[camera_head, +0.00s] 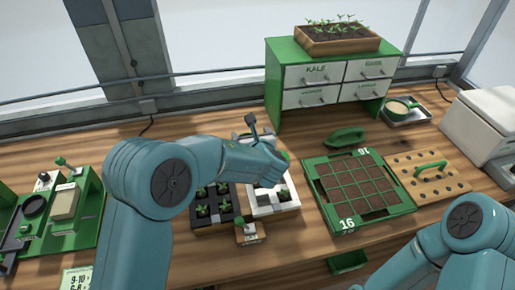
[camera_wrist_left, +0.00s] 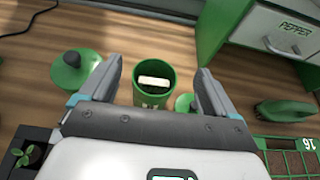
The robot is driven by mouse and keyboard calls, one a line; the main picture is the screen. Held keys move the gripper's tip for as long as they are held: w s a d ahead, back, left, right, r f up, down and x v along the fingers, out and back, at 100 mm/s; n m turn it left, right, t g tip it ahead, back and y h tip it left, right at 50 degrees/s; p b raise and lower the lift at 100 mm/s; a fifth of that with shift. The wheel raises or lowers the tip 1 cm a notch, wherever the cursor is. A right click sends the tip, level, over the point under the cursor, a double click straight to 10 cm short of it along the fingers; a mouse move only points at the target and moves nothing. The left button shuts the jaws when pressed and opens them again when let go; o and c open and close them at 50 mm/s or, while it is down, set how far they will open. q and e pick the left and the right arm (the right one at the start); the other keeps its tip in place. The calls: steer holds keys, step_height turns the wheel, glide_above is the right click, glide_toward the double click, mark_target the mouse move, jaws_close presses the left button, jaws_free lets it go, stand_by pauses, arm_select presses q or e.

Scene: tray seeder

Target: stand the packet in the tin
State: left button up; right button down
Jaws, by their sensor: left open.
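A green tin (camera_wrist_left: 142,98) stands open on the wooden bench in the left wrist view. A cream packet (camera_wrist_left: 155,81) is inside it, with its pale top edge showing below the rim; its lower part is hidden. My left gripper (camera_wrist_left: 158,76) is open, its fingers on either side of the tin in that view, apart from the packet. In the head view my left gripper (camera_head: 262,138) is partly hidden by my own arm, and the tin is mostly hidden there too. My right gripper is not in view.
A green round lid with a knob (camera_wrist_left: 78,68) lies left of the tin. A smaller green thing (camera_wrist_left: 185,103) is close on its right. A green drawer cabinet (camera_head: 283,62) stands behind. A green seed tray (camera_head: 318,198) and seedling pots (camera_head: 212,222) are nearer.

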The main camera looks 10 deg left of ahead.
arm_select(q)
steer(key=b+v, duration=0.2)
steer(key=v, duration=1.1)
steer(key=shift+w, duration=0.1)
